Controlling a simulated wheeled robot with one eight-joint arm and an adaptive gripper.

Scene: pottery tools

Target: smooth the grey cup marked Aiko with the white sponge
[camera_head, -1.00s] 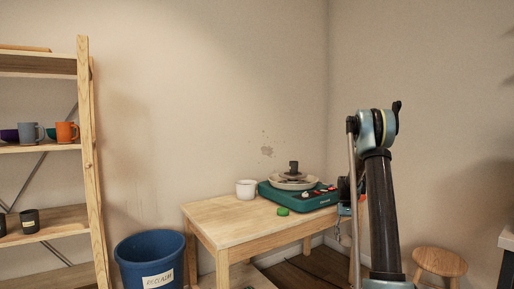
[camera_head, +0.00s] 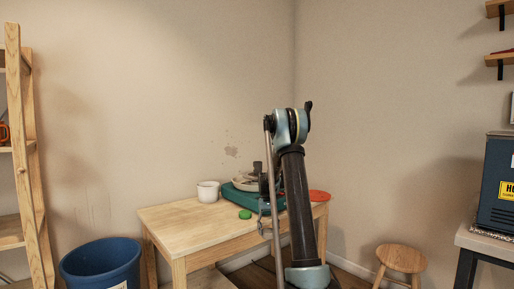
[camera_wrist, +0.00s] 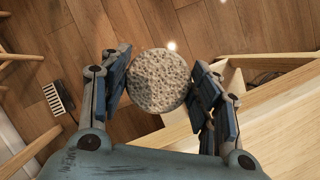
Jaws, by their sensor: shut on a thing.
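A round, pale, porous sponge (camera_wrist: 158,80) sits between the fingers of my gripper (camera_wrist: 162,68) in the wrist view, and the gripper is shut on it. It looks greyish white. A dark grey cup-like piece (camera_head: 257,167) stands on the pottery wheel (camera_head: 240,184) on the table in the head view, partly hidden by my arm. No name can be read on it. In the head view my arm stands in front of the table's right part, and the sponge cannot be made out there.
The wooden table (camera_head: 185,216) carries a white pot (camera_head: 208,192), a green round piece (camera_head: 245,214) and a red piece (camera_head: 319,196). A blue bin (camera_head: 100,265) stands left, a stool (camera_head: 402,258) right. The wrist view shows wooden floor and a table edge (camera_wrist: 268,112).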

